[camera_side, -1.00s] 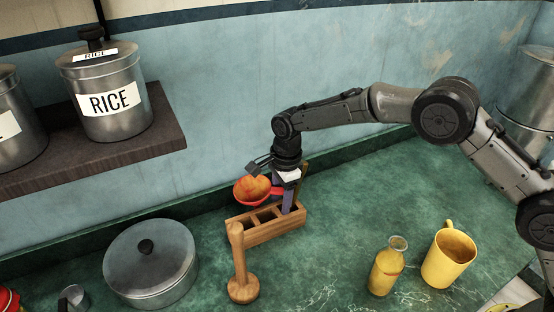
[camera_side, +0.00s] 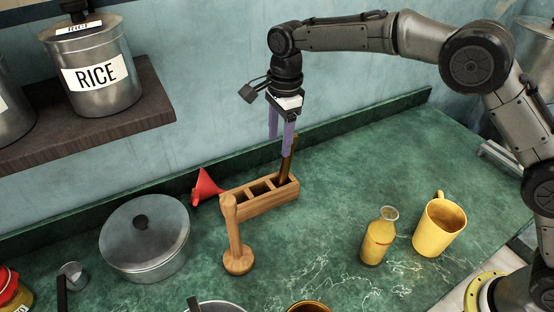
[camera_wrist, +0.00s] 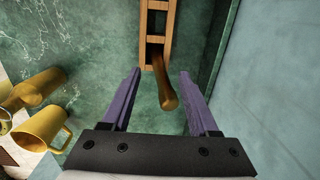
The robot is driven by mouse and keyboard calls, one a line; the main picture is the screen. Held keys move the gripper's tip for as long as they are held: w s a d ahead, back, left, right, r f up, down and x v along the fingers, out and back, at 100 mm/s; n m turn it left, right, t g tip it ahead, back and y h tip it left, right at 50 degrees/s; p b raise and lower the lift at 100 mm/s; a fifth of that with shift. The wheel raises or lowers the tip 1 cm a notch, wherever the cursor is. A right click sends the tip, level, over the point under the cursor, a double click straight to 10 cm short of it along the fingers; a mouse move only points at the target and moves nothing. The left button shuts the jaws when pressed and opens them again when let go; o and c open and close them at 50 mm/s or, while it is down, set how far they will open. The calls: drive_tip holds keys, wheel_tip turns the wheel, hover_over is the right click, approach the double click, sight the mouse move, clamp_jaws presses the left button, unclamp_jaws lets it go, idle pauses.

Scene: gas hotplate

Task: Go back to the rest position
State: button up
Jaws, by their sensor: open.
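My gripper (camera_side: 281,146) is open and points down above the right end of the wooden rack (camera_side: 250,212). Its two purple fingers are apart and show nothing held between them. In the wrist view my gripper (camera_wrist: 160,75) is also open. A brown wooden-handled utensil (camera_side: 287,163) stands upright, slightly tilted, in the rack's right compartment. In the wrist view its handle (camera_wrist: 166,92) appears between and below the fingers. The utensil's lower end is hidden in the rack.
A red funnel-shaped thing (camera_side: 206,187) lies left of the rack by the wall. A wooden pestle (camera_side: 236,240) stands in front. A lidded pot (camera_side: 145,240) is at left; a yellow bottle (camera_side: 379,238) and yellow mug (camera_side: 438,230) are at right. Counter between rack and bottle is clear.

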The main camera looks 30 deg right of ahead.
drive_tip(key=s+d+r+m+t, duration=0.1)
drive_tip(key=d+r, duration=0.2)
drive_tip(key=r, duration=0.3)
drive_tip(key=s+d+r+t, duration=0.1)
drive_tip(key=d+r, duration=0.2)
drive_tip(key=r, duration=0.4)
drive_tip(key=s+d+r+n+t, duration=0.2)
drive_tip(key=s+d+r, duration=0.6)
drive_tip(key=s, duration=0.3)
drive_tip(key=s+d+f+n+t, duration=0.15)
drive_tip(key=s+d+n, duration=0.35)
drive_tip(key=s, duration=0.9)
drive_tip(key=s+d+f+n, duration=0.1)
drive_tip(key=s+f+n, duration=0.7)
drive_tip(key=f+n, duration=0.3)
drive_tip(key=shift+d+n+h, duration=0.3)
drive_tip(key=shift+d+n, duration=0.1)
drive_tip(key=shift+n, duration=0.1)
drive_tip(key=shift+g, duration=0.25)
drive_tip(key=shift+c, duration=0.3)
